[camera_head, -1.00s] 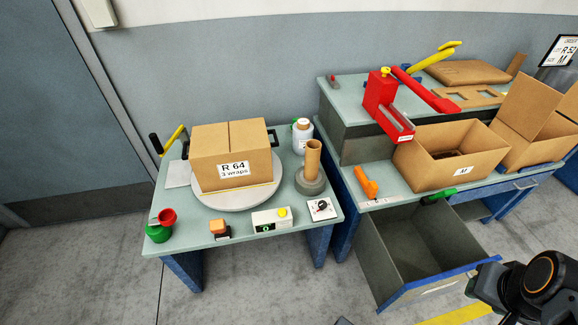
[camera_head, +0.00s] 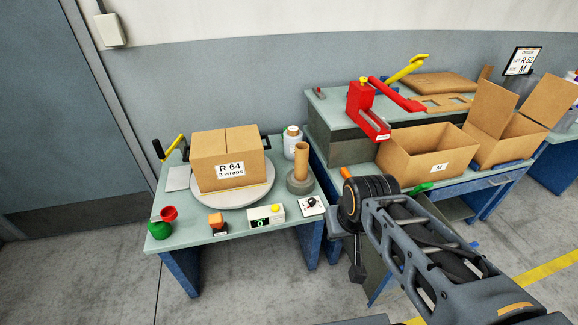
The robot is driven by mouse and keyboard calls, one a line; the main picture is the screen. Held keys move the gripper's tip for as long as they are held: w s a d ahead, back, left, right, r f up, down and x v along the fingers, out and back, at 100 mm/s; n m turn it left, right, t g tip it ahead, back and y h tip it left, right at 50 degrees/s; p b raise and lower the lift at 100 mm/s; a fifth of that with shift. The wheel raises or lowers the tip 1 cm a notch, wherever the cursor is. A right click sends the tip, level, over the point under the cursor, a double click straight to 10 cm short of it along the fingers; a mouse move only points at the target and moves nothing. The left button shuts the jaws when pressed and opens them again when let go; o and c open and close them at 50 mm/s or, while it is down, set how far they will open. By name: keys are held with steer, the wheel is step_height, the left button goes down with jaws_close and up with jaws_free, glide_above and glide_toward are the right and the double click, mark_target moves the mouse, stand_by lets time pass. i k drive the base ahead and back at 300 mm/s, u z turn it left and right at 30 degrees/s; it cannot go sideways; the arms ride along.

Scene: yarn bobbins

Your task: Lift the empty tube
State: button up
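A plain brown cardboard tube (camera_head: 301,160) stands upright in a round grey base (camera_head: 299,182) at the right side of the left table. I see no yarn on it. My arm reaches in from the lower right. The dark end part that looks like my gripper (camera_head: 356,271) hangs in front of the gap between the tables, below and right of the tube and clearly apart from it. Its fingers are too small and dark to tell open from shut. I see nothing held in it.
On the left table (camera_head: 190,236), a closed box (camera_head: 227,155) marked R 64 sits on a round turntable, left of the tube. A white bobbin (camera_head: 291,140) stands behind the tube, a switch plate (camera_head: 312,206) in front. Open boxes (camera_head: 425,152) stand on the right bench.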

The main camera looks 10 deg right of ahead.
mark_target(301, 162)
steer(key=u, duration=0.6)
steer(key=i, duration=1.3)
steer(key=z, duration=0.75)
